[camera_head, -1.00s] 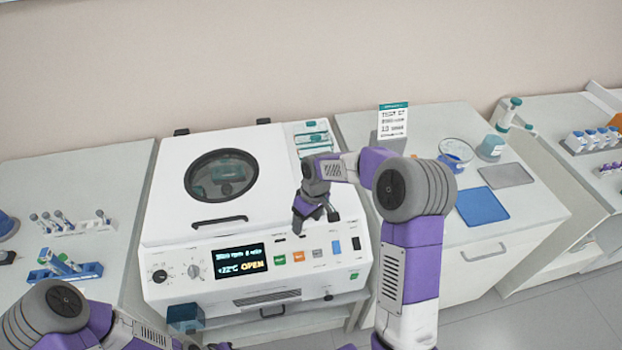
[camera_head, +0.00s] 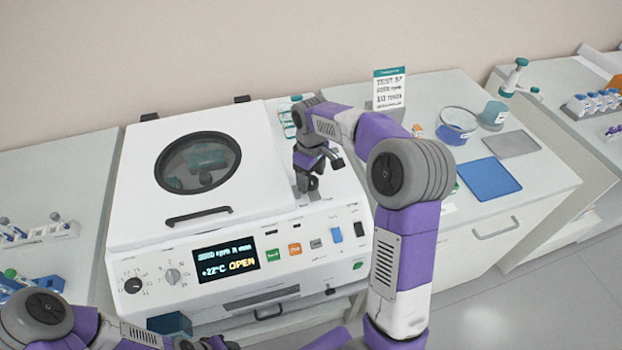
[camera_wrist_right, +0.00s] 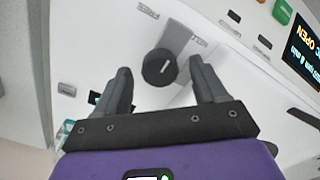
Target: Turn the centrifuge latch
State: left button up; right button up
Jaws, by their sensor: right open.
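The white centrifuge (camera_head: 262,135) stands on the bench, with its round-windowed lid (camera_head: 198,161) lowered and its display (camera_head: 225,262) reading OPEN. The latch is a dark round knob (camera_wrist_right: 159,67) with a light line across it, in the right wrist view. My right gripper (camera_head: 307,190) is over the top panel right of the lid, and hides the knob in the head view. In the wrist view the open right gripper (camera_wrist_right: 160,78) has the knob between its fingertips, with gaps on both sides.
Buttons and knobs line the sloped front panel. On the right bench are a blue mat (camera_head: 488,175), a grey mat (camera_head: 511,144), a dish (camera_head: 457,125) and a sign (camera_head: 389,88). Tube racks (camera_head: 38,234) stand at the left.

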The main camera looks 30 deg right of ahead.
jog(key=shift+f, duration=0.3)
jog(key=c, duration=1.1)
jog(key=shift+o, duration=0.2)
